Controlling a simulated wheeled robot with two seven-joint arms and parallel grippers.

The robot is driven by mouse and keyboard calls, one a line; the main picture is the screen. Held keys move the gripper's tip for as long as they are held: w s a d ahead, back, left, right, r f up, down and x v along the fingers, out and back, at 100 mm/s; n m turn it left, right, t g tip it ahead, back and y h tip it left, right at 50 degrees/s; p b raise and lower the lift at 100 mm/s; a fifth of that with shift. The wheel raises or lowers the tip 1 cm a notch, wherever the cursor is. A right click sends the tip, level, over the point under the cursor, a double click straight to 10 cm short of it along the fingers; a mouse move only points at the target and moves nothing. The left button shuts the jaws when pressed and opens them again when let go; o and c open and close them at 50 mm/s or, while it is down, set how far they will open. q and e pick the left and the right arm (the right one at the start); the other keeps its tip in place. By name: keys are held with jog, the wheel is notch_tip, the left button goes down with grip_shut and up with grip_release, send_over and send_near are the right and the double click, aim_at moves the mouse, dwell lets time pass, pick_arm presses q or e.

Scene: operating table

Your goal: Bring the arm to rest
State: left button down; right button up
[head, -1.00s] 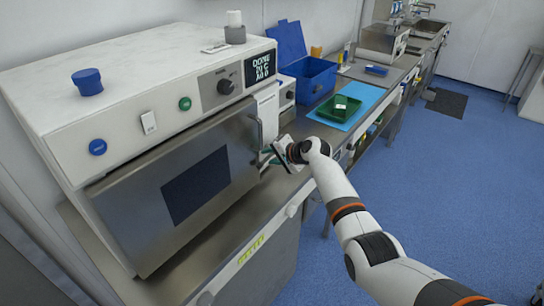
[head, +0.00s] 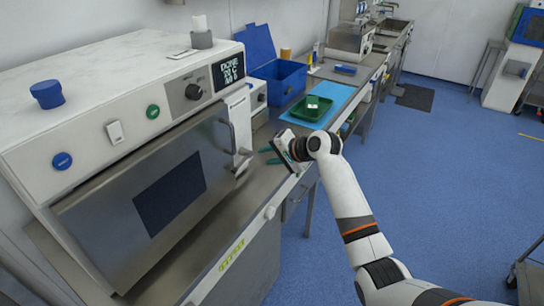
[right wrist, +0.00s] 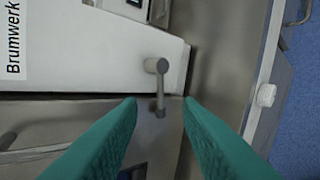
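My right arm (head: 350,205) reaches in from the lower right in the head view. Its gripper (head: 268,155) has teal fingers spread apart over the steel counter (head: 252,190), right of the oven's door handle (head: 230,135). In the right wrist view both teal fingers of the gripper (right wrist: 160,105) are apart with nothing held. A grey lever-like handle (right wrist: 158,85) shows ahead, between the fingertips in the picture; I cannot tell its distance. My left gripper is not in view.
The white oven (head: 85,145) stands left, its steel door (head: 100,220) looking shut. A blue bin (head: 283,82) and a green tray (head: 310,108) on a blue mat (head: 328,92) are farther back. Open blue floor (head: 440,170) lies right.

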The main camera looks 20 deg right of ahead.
jog(key=shift+s+d+r, duration=0.15)
jog(key=shift+s+r, duration=0.1)
jog(key=shift+s, duration=0.05)
jog(key=s+d+f+g+h+b, duration=0.1)
jog(key=s+f, duration=0.1)
jog(key=f, duration=0.9)
jog(key=s+f+g+h, duration=0.1)
jog(key=s+f, duration=0.2)
jog(key=f, duration=0.7)
jog(key=s+d+f+n+g+h, duration=0.1)
jog(key=s+f+n, duration=0.1)
jog(key=s+f, duration=0.65)
jog(key=s+f+n+g+h, duration=0.15)
jog(key=s+f, duration=0.45)
jog(key=f, duration=0.6)
jog(key=s+f+n+g, duration=0.1)
jog(key=s+f, duration=0.5)
jog(key=s, duration=0.7)
jog(key=s+a+f+n+g+h+b, duration=0.1)
jog(key=s+f+n, duration=0.3)
jog(key=s, duration=1)
jog(key=s+a+f+n+g+b, duration=0.1)
jog(key=s+f+n+g, duration=0.1)
jog(key=s+f, duration=0.7)
jog(key=s+n, duration=0.1)
jog(key=s, duration=0.3)
jog(key=shift+s+f, duration=0.25)
jog(key=shift+f, duration=0.05)
jog(key=shift+h, duration=0.25)
